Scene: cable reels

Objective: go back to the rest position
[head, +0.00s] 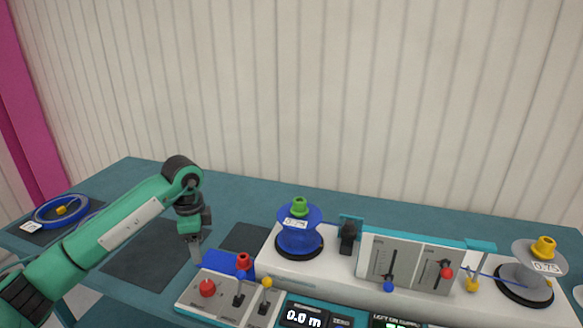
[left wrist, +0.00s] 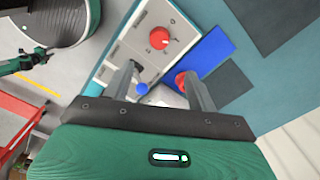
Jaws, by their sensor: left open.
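My left gripper (head: 196,255) hangs from the green left arm, pointing down just above the left end of the control panel. In the left wrist view the gripper (left wrist: 160,95) has its two grey fingers apart, with nothing held between them. The panel (left wrist: 135,50) with a red knob (left wrist: 159,38) lies below the fingers. A blue lever ball (left wrist: 141,88) and a red lever top (left wrist: 181,80) show near the fingers; I cannot tell whether they touch. The same red knob (head: 207,288) shows in the head view. My right gripper is not in view.
A blue reel (head: 299,237) with a green knob stands on the white machine (head: 330,273). A grey reel (head: 524,275) with a yellow knob stands at the right. A blue ring-shaped coil (head: 61,210) lies at the far left. Dark mats (head: 148,257) on the table are bare.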

